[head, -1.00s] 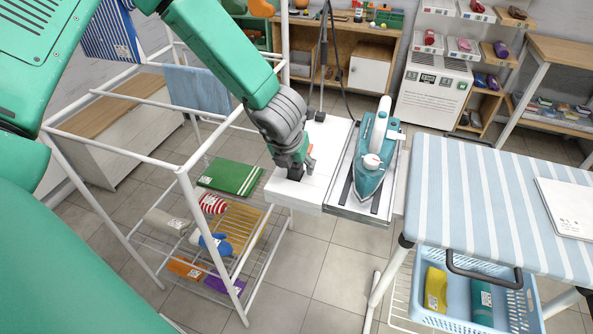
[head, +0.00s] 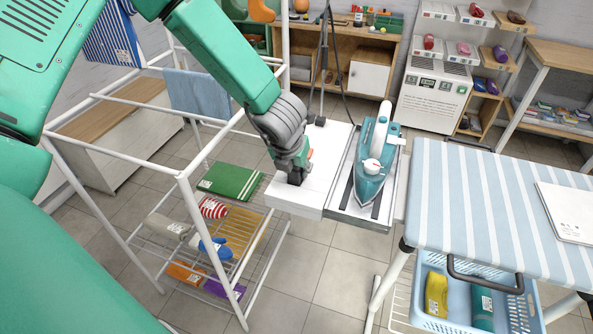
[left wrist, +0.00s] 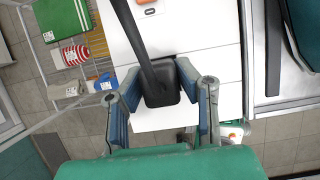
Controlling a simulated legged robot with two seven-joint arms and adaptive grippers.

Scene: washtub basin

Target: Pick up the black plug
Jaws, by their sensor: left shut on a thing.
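The black plug (left wrist: 161,84) sits at the white surface of the ironing unit, with its thick black cord running up and away in the left wrist view. My left gripper (left wrist: 162,98) has a finger on each side of the plug and is shut on it. In the head view my left gripper (head: 295,172) points down at the near left part of the white board (head: 297,200), and the dark plug is mostly hidden beneath it. Whether the plug is clear of the surface I cannot tell. My right gripper is not in view.
A teal and white iron (head: 374,170) stands on a tray just right of my left gripper. A white drying rack (head: 185,172) is on the left. A striped ironing board (head: 470,190) is on the right, above a blue basket (head: 512,302).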

